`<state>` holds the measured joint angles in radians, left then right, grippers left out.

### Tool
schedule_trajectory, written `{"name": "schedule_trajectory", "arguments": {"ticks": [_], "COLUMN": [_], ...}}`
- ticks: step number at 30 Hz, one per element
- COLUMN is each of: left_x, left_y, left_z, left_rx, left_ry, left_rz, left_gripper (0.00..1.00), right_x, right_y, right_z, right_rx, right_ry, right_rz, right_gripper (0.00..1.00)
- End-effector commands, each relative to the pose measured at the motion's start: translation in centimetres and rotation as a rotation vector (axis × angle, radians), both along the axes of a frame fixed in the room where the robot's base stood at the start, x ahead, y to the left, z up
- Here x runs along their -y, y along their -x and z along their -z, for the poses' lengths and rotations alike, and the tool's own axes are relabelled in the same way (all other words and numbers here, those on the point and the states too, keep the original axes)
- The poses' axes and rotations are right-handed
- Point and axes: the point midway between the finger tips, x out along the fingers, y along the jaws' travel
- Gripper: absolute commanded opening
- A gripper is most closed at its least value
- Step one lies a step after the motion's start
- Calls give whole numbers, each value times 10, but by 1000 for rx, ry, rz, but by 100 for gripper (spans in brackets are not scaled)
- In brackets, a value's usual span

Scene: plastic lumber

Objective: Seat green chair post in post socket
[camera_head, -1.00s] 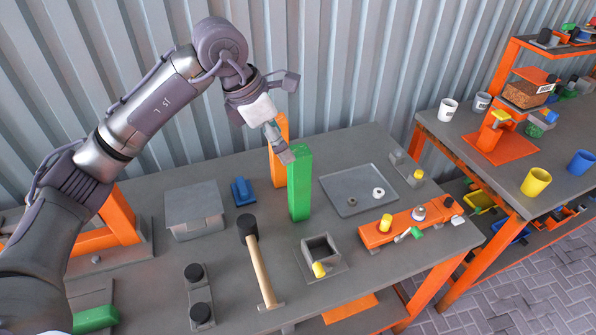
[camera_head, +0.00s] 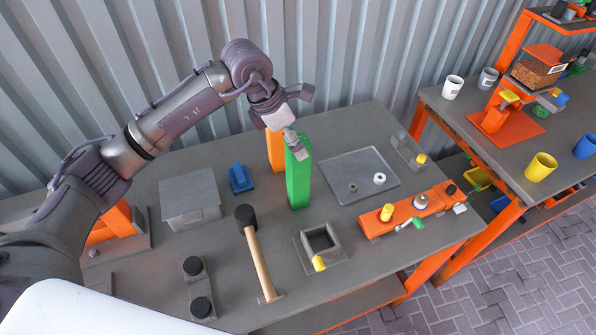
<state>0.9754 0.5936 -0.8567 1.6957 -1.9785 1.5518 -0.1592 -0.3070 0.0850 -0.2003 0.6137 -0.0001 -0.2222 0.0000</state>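The green chair post (camera_head: 298,183) stands upright on the grey workbench, in front of an orange upright post (camera_head: 275,150). My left gripper (camera_head: 299,150) is at the top end of the green post, overlapping it in the picture. Whether its fingers are closed on the post cannot be told at this size. A square, open-topped grey socket (camera_head: 305,245) with a yellow knob (camera_head: 319,263) sits on a plate at the front of the bench. It looks empty and lies apart from the post, nearer and slightly right. My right gripper is not in view.
A mallet (camera_head: 259,262) lies left of the socket. A grey tray (camera_head: 345,165) with two small rings and an orange block with fittings (camera_head: 405,215) lie to the right. A grey box (camera_head: 190,198) and a blue block (camera_head: 240,179) are left of the post. Corrugated wall stands behind.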

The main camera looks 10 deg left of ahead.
Motion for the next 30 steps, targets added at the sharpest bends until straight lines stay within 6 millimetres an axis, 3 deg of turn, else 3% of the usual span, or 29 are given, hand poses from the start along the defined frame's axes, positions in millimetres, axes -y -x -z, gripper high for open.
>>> {"name": "schedule_trajectory", "arguments": {"ticks": [6, 12, 19, 30], "left_x": [11, 17, 17, 16], "left_y": [-3, -9, -9, -9], "left_z": [24, 45, 47, 46], "left_rx": [-8, -3, -1, -1], "left_ry": [1, 1, 0, 0], "left_rz": [1, 1, 0, 0], "left_gripper": [81, 81, 80, 18], "right_x": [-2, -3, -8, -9], "right_y": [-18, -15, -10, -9], "right_z": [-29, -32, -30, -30], "right_rx": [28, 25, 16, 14], "right_ry": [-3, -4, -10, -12], "right_rz": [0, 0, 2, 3], "right_gripper": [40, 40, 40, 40]}}
